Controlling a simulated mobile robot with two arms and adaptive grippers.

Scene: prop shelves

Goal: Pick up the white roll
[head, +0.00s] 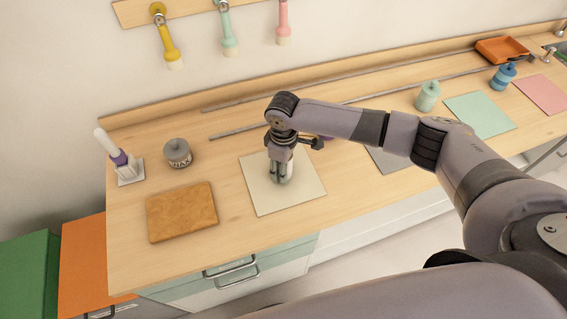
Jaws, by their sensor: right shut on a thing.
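My right gripper (281,176) points down over the cream square mat (309,198) on the wooden counter. It is shut on the white roll (290,160), which is mostly hidden by the fingers and shows only as a pale upright piece between and behind them. The roll is at the mat, near its middle; I cannot tell whether its bottom touches the mat. My left gripper is not in view.
A brown board (182,212), a grey-lidded jar (177,153) and a white-handled tool on a stand (131,178) stand left on the counter (235,217). Green (480,115) and pink (541,94) mats, a green jar (428,96) and a blue jar (503,77) are right. Metal rods lie behind.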

